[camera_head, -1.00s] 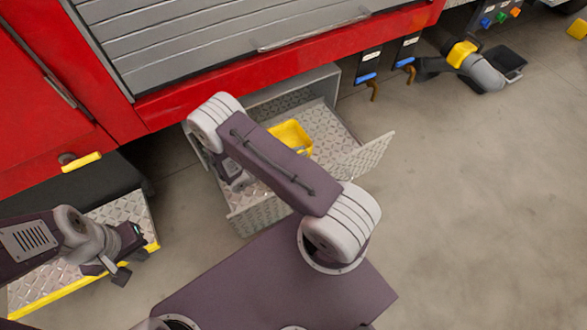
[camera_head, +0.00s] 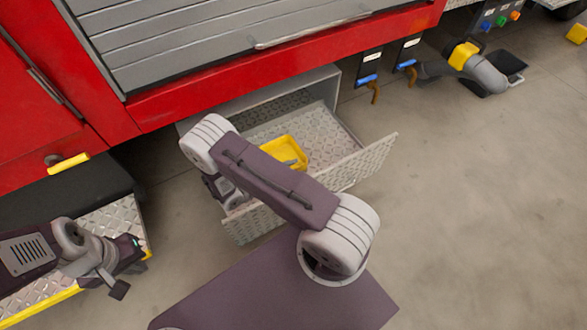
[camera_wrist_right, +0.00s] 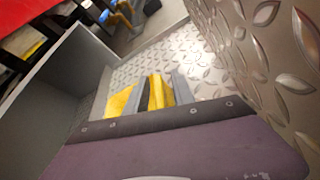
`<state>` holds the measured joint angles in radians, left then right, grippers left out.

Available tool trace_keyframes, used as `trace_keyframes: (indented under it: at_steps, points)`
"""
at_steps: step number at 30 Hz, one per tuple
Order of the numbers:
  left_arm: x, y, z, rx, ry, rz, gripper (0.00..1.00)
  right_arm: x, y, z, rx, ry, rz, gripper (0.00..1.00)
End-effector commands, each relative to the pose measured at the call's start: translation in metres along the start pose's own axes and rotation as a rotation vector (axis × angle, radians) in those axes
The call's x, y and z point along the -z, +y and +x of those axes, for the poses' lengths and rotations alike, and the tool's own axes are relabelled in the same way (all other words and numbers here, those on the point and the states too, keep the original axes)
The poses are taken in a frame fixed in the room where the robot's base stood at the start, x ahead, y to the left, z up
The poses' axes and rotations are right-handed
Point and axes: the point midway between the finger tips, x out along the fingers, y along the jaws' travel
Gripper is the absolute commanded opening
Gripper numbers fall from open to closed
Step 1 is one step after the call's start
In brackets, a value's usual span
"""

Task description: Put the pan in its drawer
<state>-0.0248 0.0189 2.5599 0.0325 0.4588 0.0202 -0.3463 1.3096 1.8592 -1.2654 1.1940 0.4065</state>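The yellow pan (camera_head: 283,150) is inside the open diamond-plate drawer (camera_head: 350,170) under the red truck. My right arm reaches over the drawer, and its links hide much of the right gripper in the head view. In the right wrist view, the grey fingers of my right gripper (camera_wrist_right: 160,92) stand on both sides of a yellow wall of the pan (camera_wrist_right: 121,101) and appear shut on it. Whether the pan touches the drawer floor is hard to tell. My left gripper (camera_head: 133,273) is open and empty at the left, above the diamond-plate step.
The drawer's raised front panel (camera_head: 363,165) and side walls surround the pan. The diamond-plate step (camera_head: 110,222) with a yellow edge lies at the left. Blue-handled levers (camera_head: 367,78) and a grey hose fitting (camera_head: 485,72) are at the right.

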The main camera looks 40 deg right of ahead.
Motion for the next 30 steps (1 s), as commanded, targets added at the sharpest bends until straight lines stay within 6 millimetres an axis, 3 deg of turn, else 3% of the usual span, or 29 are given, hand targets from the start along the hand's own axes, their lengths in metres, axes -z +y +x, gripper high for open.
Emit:
trace_keyframes:
  at_steps: [10, 22, 30]
  points:
    - [0.001, 0.000, -0.005, 0.000, 0.000, 0.000, 0.00, -0.005, 0.002, -0.004, -0.001, 0.000, 0.000, 0.32]
    - [0.005, 0.001, -0.053, 0.000, 0.000, 0.000, 0.00, -0.006, 0.003, -0.098, -0.004, 0.003, 0.001, 0.32]
    - [0.006, 0.001, -0.059, 0.000, 0.000, 0.000, 0.00, -0.003, 0.001, -0.121, -0.001, 0.000, -0.001, 0.32]
